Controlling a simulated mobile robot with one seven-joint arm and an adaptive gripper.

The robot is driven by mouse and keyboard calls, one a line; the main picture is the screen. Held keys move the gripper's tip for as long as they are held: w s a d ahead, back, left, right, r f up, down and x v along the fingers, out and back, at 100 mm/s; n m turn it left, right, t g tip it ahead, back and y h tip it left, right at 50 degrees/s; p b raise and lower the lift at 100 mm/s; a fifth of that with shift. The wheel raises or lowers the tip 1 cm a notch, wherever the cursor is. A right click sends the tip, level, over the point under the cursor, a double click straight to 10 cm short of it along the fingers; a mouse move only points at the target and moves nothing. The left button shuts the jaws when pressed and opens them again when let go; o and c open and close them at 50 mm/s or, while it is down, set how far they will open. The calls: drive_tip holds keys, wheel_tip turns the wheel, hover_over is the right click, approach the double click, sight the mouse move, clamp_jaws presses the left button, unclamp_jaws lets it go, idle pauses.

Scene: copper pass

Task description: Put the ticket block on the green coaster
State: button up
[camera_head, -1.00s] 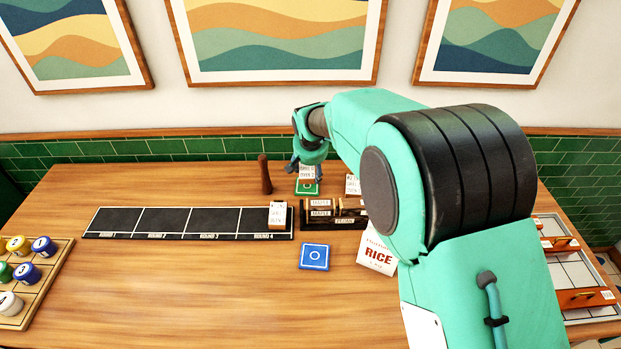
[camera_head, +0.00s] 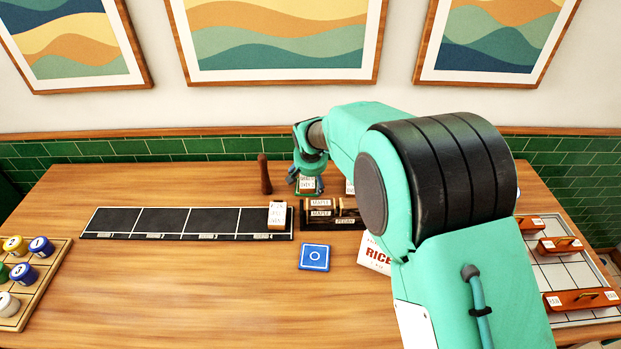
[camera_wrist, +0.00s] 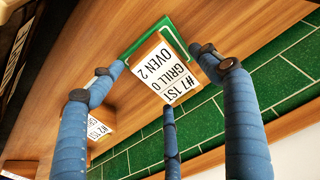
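The ticket block (camera_wrist: 178,72), pale with a white label reading "#7 1ST GRILL 0 OVEN 2", is on or just above the green coaster (camera_wrist: 132,48) in the wrist view. The coaster's green edge shows beyond the block. In the head view the block (camera_head: 307,185) covers most of the coaster (camera_head: 309,193). My gripper (camera_head: 307,182) reaches down over the block from above. Whether the block's base touches the coaster is hidden.
A brown pepper mill (camera_head: 265,175) stands just left of the gripper. A blue coaster (camera_head: 314,257) and rice bag (camera_head: 375,255) are nearer.

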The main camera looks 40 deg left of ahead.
idle(0.3)
drive_tip(key=p+v, duration=0.2)
drive_tip(key=v, duration=1)
drive_tip(key=shift+r, duration=0.1)
idle(0.8)
